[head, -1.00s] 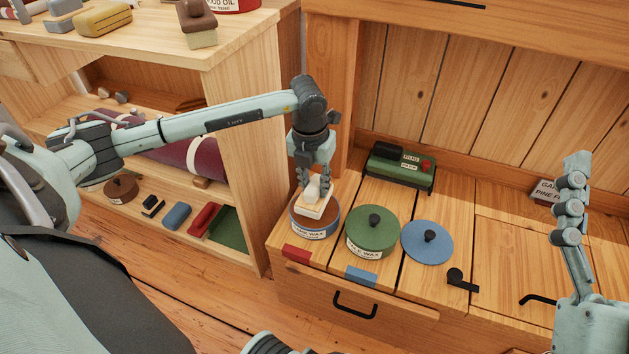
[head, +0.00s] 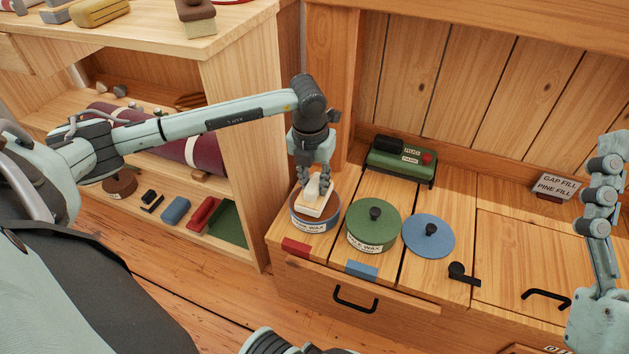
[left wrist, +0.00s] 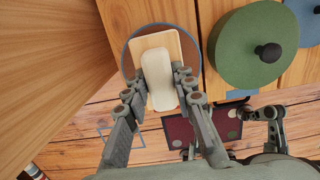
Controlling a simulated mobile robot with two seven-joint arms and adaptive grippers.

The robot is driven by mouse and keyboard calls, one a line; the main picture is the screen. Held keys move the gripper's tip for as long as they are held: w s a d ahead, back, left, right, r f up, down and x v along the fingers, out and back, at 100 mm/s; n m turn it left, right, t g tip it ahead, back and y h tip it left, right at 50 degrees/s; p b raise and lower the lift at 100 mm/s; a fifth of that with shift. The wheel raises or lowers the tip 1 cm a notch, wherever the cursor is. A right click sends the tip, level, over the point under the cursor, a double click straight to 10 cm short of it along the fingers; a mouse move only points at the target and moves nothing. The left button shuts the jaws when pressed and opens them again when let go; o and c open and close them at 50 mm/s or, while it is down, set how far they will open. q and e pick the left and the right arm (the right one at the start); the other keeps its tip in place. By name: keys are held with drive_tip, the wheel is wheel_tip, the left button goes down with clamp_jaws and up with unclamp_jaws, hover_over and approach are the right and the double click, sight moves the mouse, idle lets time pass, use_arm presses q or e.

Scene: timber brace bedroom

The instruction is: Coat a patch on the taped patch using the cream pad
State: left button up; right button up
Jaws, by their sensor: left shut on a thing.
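The cream pad (head: 319,200) has a pale block-shaped grip and a flat light base. My left gripper (head: 315,190) points down and is shut on its grip; the left wrist view shows the fingers (left wrist: 160,95) on both sides of it. The pad is over the open round wax tin (head: 313,222) with brown contents; whether it touches the wax is hard to tell. In the left wrist view a thin blue outline (left wrist: 103,131) on the floorboards looks like the taped patch, partly hidden by a finger. My right gripper (head: 606,165) shows side-on at the right edge.
A green lidded wax tin (head: 374,228) and a blue knobbed lid (head: 428,236) stand close right of the open tin. A green device (head: 401,163) is behind. The wooden side panel (head: 236,150) of the shelf stands close on the left. Floor (head: 190,285) is clear in front.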

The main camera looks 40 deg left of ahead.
sight(316, 180)
use_arm(q)
drive_tip(key=shift+f+b, duration=0.45)
drive_tip(key=shift+f, duration=0.05)
idle(1.3)
drive_tip(key=shift+r, duration=0.1)
drive_tip(key=shift+r+p, duration=2.5)
drive_tip(key=shift+r, duration=0.95)
drive_tip(key=shift+f, duration=0.1)
